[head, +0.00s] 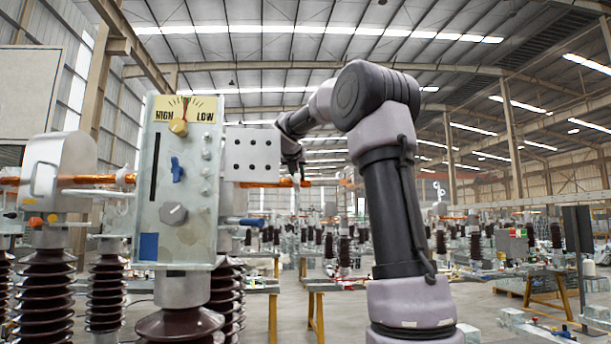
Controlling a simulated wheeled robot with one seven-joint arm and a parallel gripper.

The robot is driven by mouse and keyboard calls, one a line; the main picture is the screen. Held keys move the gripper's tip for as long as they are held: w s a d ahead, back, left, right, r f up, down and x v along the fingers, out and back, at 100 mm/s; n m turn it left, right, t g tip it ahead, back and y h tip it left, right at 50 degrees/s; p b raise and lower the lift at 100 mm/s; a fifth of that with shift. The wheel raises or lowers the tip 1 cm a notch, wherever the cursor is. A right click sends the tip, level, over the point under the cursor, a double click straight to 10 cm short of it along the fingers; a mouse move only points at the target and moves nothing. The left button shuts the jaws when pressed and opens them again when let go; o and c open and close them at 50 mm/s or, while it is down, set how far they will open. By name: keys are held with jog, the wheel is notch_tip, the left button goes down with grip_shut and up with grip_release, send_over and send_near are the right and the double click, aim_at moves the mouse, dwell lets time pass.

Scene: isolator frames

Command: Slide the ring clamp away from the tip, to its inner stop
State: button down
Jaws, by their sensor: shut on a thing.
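A copper-orange rod (258,185) runs level to the right from behind the control box and ends at a tip (330,180). My gripper (296,179) reaches down to the rod from above, a short way left of that tip. It is shut on a small pale piece on the rod, which looks like the ring clamp. The clamp is small and mostly hidden by the fingers, so its outline is unclear. The inner stop cannot be made out; the control box and the white plate stand at the rod's left part.
The grey control box (150,205) has a HIGH/LOW dial, a blue lever and a knob. A white plate with holes (252,154) stands just above the rod. Brown ribbed insulators (47,290) stand at the left.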

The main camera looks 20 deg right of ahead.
jog(key=shift+w+a, duration=0.35)
jog(key=shift+a, duration=0.15)
jog(key=c, duration=0.7)
grip_release()
jog(key=v, duration=1.1)
jog(key=shift+f, duration=0.1)
jog(key=shift+s, duration=0.1)
